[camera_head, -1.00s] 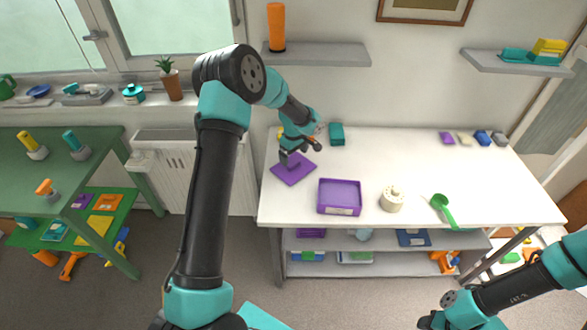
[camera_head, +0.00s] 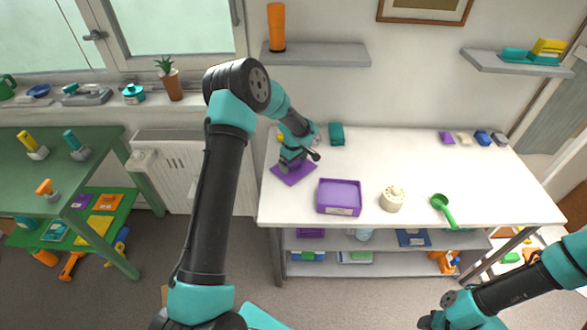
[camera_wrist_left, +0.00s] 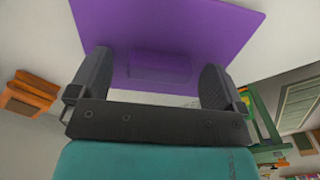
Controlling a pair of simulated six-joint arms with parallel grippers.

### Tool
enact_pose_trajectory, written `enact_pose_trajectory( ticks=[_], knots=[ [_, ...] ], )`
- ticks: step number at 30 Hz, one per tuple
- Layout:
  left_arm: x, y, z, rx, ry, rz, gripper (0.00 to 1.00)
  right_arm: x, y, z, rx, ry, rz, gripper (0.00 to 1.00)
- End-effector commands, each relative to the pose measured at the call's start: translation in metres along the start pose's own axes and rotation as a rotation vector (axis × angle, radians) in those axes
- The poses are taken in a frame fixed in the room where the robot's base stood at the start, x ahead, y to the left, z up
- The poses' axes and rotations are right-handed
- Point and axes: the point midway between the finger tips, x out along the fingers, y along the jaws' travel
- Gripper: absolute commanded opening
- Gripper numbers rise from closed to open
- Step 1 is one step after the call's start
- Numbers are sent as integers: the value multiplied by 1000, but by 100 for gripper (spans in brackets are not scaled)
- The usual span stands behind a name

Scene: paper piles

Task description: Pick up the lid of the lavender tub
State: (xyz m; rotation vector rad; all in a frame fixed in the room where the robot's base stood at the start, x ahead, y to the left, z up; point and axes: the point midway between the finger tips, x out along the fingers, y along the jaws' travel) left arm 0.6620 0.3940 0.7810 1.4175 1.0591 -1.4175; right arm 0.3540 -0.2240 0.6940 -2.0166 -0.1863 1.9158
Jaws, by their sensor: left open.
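The lavender tub (camera_head: 340,211) is an open, shallow purple box with a pale label, near the table's front edge. A flat purple square (camera_head: 282,174), which looks like its lid, lies on the table to the left and behind it. In the left wrist view the square (camera_wrist_left: 215,22) fills the top middle, with a raised block like a handle (camera_wrist_left: 160,67) on it. My left gripper (camera_head: 289,162) is over the square, pointing down. The wrist view shows its fingers (camera_wrist_left: 156,70) open, one on each side of the handle; contact cannot be told.
A cream round pot (camera_head: 392,201) and a green scoop (camera_head: 441,203) lie right of the tub. A teal box (camera_head: 336,134) stands behind the gripper. Small blocks (camera_head: 483,138) line the back right. The table's middle is clear.

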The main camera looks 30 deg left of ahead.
Motion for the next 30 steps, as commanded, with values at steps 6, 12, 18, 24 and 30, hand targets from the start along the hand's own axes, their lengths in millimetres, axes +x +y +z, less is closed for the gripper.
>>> enact_pose_trajectory(
  ticks=[6, 12, 18, 24, 30],
  knots=[
    [0, 0, 0, 0, 0, 0, 86, 0, 0, 0, 0, 0, 0, 43],
    [0, 0, 0, 0, 0, 0, 67, 0, 0, 0, 0, 0, 0, 43],
    [0, 0, 0, 0, 0, 0, 48, 0, 0, 0, 0, 0, 0, 43],
    [0, 0, 0, 0, 0, 0, 41, 0, 0, 0, 0, 0, 0, 43],
    [-5, 0, 0, 0, 1, 1, 41, 0, 0, 0, 0, 0, 0, 43]
  ],
)
